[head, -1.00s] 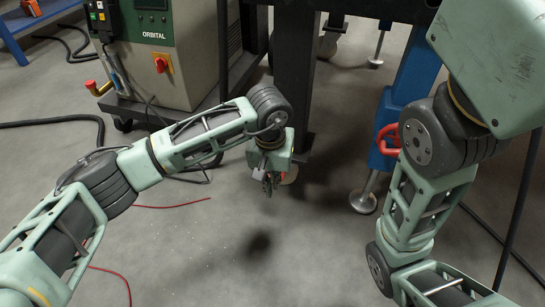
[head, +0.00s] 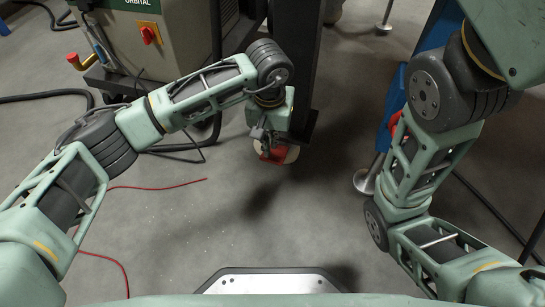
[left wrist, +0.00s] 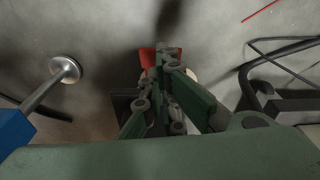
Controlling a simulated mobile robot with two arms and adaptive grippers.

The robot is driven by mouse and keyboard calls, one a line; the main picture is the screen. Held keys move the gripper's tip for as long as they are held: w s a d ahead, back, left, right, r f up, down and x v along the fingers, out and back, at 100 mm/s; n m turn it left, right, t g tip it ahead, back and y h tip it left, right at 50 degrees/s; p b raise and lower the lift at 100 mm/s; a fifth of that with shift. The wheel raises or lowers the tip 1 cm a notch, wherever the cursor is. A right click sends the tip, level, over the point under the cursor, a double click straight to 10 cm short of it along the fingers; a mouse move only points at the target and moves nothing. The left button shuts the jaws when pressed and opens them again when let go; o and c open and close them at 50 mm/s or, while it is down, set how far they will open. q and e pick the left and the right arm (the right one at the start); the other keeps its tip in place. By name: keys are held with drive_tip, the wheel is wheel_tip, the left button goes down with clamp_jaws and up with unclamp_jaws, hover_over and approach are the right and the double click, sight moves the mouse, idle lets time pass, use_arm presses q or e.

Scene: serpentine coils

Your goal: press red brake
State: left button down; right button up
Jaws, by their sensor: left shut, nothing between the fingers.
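The red brake (head: 279,154) is a small red pedal low by the floor, at a pale caster wheel (head: 291,155) near the foot of the black upright. My left gripper (head: 266,148) points down right over it in the head view, shut and empty, and hides part of it. In the left wrist view the red brake (left wrist: 147,60) shows behind and left of the shut fingers (left wrist: 168,58). I cannot tell whether the fingertips touch it. My right arm is at the right of the head view; its gripper is out of view.
The welding machine (head: 150,70) with a red switch stands at the upper left. A black upright (head: 292,70) rises behind the brake. A blue leg with a round metal foot (head: 364,181) stands to the right. Red and black cables lie on the floor at left. Floor in front is clear.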

sight(271, 158)
use_arm(q)
drive_tip(key=shift+w+f+b, duration=0.2)
drive_tip(key=shift+f+b, duration=0.8)
drive_tip(key=shift+f, duration=0.55)
drive_tip(key=shift+w+f+b, duration=0.15)
drive_tip(key=shift+f+b, duration=0.8)
drive_tip(key=shift+f, duration=0.6)
wheel_tip(271, 158, down, 4)
drive_tip(key=b, duration=0.3)
drive_tip(key=shift+w, duration=0.1)
drive_tip(key=shift+r, duration=0.25)
drive_tip(key=shift+r+p, duration=0.3)
drive_tip(key=shift+p, duration=0.2)
drive_tip(key=s, duration=0.1)
drive_tip(key=s+p, duration=0.1)
drive_tip(key=s, duration=0.1)
drive_tip(key=shift+a+r, duration=0.1)
drive_tip(key=shift+a, duration=0.1)
